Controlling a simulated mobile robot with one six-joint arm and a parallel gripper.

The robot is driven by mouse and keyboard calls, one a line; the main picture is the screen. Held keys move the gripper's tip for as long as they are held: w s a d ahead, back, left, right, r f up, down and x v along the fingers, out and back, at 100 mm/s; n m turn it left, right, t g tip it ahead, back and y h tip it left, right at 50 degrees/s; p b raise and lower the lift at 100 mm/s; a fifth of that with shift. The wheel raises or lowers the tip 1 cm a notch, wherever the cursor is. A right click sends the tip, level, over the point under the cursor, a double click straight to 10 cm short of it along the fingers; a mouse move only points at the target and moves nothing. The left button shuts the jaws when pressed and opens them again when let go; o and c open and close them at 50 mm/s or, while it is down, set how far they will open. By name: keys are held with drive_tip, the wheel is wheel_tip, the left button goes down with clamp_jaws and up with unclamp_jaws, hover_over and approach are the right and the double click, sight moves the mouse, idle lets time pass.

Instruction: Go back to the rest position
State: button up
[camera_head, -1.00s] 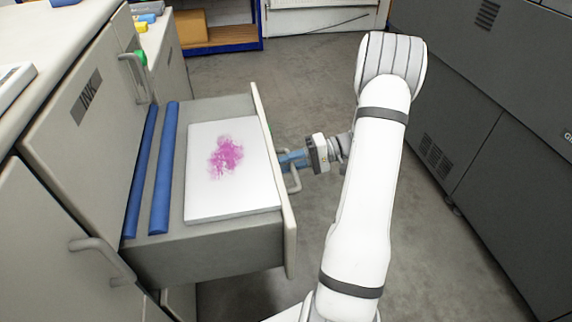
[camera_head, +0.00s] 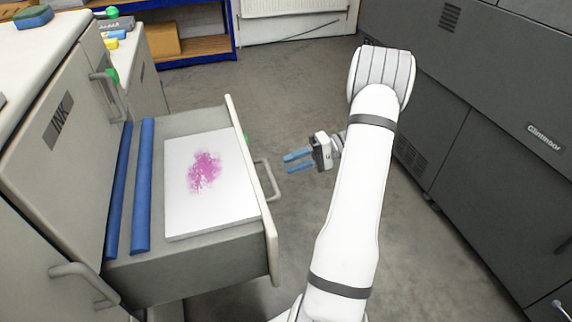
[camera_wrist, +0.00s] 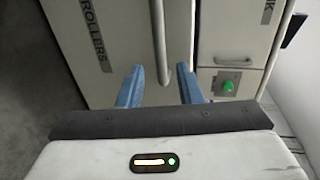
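My gripper (camera_head: 297,161) is off to the right of the open drawer in the head view, clear of the drawer's handle (camera_head: 266,180). Its two blue fingers stand apart with nothing between them. In the wrist view my gripper (camera_wrist: 160,88) also shows open, facing a cabinet front marked ROLLERS (camera_wrist: 88,30) with a vertical bar handle (camera_wrist: 158,40). The drawer (camera_head: 190,268) is pulled out and holds a white slab with a pink stain (camera_head: 205,215) and two blue rollers (camera_head: 144,190).
The INK cabinet (camera_head: 60,160) and its worktop are at the left. Large dark grey machines (camera_head: 480,120) line the right. A shelf (camera_head: 205,45) with a cardboard box (camera_head: 163,38) stands at the back. Grey floor (camera_head: 260,80) is open between them.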

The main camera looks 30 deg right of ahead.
idle(0.4)
drive_tip(key=s+a+r+n+g+h+p, duration=0.1)
drive_tip(key=s+a+r+g+h+p, duration=0.25)
drive_tip(key=a+r, duration=0.4)
drive_tip(key=s+a+r+g+h+p, duration=0.2)
drive_tip(key=a+r+h+p, duration=0.1)
drive_tip(key=a+r+p, duration=0.4)
drive_tip(key=s+a+r+t+h+p, duration=0.2)
drive_tip(key=s+a+r+h+p, duration=0.1)
drive_tip(key=r, duration=0.6)
drive_tip(key=s+a+r+n+t+h+p, duration=0.1)
drive_tip(key=s+a+r+t+h+p, duration=0.1)
drive_tip(key=s+r+h+p, duration=0.3)
wheel_tip(320, 180, up, 4)
drive_tip(key=s+a+p, duration=0.1)
drive_tip(key=s+p, duration=0.1)
drive_tip(key=s, duration=0.1)
drive_tip(key=shift+n+h, duration=0.3)
drive_tip(key=shift+h, duration=0.05)
